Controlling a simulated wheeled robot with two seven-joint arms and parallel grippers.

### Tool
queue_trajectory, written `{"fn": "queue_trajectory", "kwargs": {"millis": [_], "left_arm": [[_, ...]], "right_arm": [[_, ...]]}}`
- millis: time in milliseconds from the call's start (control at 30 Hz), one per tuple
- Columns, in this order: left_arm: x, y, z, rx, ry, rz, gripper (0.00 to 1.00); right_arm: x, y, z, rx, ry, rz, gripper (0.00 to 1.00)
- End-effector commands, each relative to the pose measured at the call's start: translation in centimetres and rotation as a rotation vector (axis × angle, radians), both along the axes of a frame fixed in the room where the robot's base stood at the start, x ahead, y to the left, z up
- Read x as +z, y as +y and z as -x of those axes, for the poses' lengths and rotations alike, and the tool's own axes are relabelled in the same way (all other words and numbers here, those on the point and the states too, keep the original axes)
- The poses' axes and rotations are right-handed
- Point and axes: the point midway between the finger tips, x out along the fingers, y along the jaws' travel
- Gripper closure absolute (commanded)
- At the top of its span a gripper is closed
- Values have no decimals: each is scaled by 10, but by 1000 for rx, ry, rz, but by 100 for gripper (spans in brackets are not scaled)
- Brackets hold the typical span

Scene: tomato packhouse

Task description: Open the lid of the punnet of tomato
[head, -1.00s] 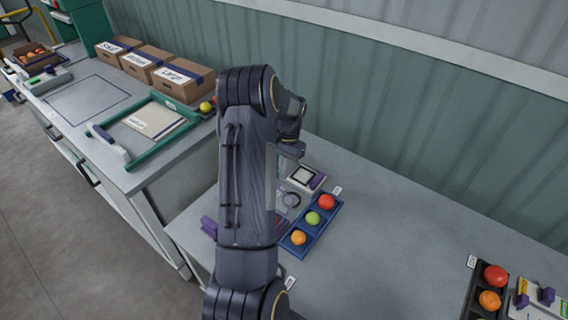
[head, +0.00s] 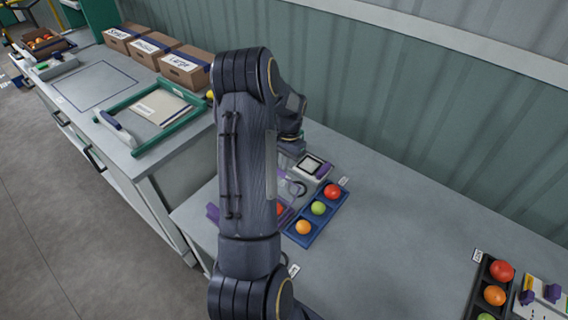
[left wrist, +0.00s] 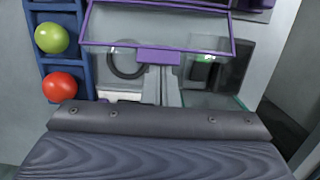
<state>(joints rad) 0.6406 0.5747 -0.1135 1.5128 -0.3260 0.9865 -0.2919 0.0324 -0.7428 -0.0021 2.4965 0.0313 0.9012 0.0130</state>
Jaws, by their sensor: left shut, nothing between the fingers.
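The punnet is mostly hidden behind my left arm in the head view; a purple edge (head: 213,212) and a red tomato (head: 279,208) show beside the arm. In the left wrist view a clear lid with a purple rim (left wrist: 88,22) spans the upper middle, with a purple tab (left wrist: 158,56) on its near edge. The lid looks raised at a tilt, but its exact angle is unclear. My left gripper (left wrist: 161,84) is shut and empty, its fingers just below the tab; I cannot tell whether they touch it. My right gripper is not in view.
A blue tray (head: 325,218) with three tomatoes lies right of the arm. A white device (head: 313,166) stands behind it. A dark tray (head: 476,290) with tomatoes is at the far right. A green frame (head: 148,151) and boxes (head: 186,66) are left. The middle bench (head: 400,220) is clear.

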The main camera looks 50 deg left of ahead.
Motion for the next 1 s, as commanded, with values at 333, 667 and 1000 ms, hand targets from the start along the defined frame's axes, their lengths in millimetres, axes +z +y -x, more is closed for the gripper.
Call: {"fn": "queue_trajectory", "kwargs": {"millis": [333,667,1000], "left_arm": [[14,-4,15,1,-105,-27,100],[15,-4,15,1,-103,-26,100],[28,-3,15,0,-104,-27,100]], "right_arm": [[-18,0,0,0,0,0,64],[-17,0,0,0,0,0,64],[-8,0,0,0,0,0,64]]}}
